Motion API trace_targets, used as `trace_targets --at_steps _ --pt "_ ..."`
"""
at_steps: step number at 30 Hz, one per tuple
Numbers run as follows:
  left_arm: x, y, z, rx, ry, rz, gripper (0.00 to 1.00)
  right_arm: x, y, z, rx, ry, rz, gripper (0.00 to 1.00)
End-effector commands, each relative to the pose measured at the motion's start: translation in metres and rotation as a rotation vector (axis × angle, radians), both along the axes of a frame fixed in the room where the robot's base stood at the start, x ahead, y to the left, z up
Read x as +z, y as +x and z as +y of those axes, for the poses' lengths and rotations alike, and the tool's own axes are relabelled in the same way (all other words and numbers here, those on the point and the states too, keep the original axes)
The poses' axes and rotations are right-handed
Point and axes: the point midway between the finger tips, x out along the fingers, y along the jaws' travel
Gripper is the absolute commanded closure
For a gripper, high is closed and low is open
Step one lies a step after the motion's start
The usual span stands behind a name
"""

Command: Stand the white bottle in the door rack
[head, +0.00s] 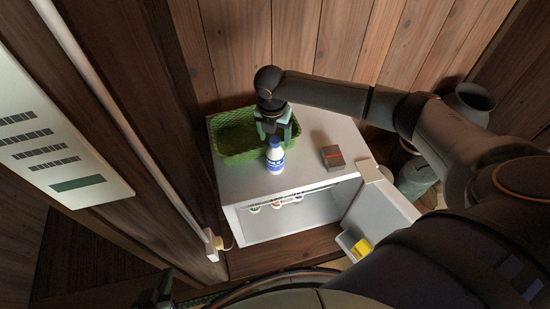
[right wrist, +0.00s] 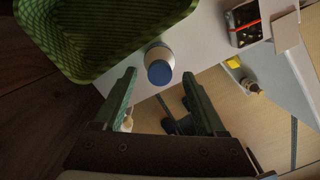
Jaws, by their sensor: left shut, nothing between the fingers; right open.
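The white bottle (head: 275,158), with a blue label, stands upright on top of the small white fridge (head: 235,182), near its front edge. In the right wrist view the bottle (right wrist: 159,66) shows its blue cap toward the camera. My right gripper (head: 275,136) is open and points down just behind the bottle; its fingers (right wrist: 160,76) appear on either side of it, with no visible grip. The fridge door is open to the right, and its door rack (head: 346,243) holds a yellow item (head: 362,246). My left gripper (head: 157,293) is low at the left, shut and empty.
A green basket (head: 232,153) stands left of the bottle on the fridge top. A dark box with a red band (head: 333,158) lies to the right. Several small items (head: 277,202) show inside the fridge. Wooden walls stand behind and left.

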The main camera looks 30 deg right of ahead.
Motion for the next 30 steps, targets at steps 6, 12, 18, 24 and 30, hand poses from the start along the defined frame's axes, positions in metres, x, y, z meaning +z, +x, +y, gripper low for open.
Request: trace_targets --at_steps 6,12,18,24,30 --pt "-0.006 0.000 0.001 0.001 0.001 -0.003 1.00 -0.026 0.002 -0.003 0.001 0.000 0.000 0.27" --pt "-0.004 0.000 0.001 0.001 0.001 -0.004 1.00 -0.027 0.003 -0.003 0.001 0.001 -0.001 0.27" --pt "-0.004 0.000 0.002 0.002 0.002 -0.003 1.00 -0.027 0.003 -0.003 0.001 0.001 -0.001 0.44" --pt "-0.005 0.000 0.002 0.002 0.002 -0.003 1.00 -0.027 0.003 -0.003 0.001 0.001 -0.001 0.66" --pt "-0.005 0.000 0.002 0.002 0.002 -0.002 1.00 -0.027 0.003 -0.003 0.001 0.000 0.000 0.89"
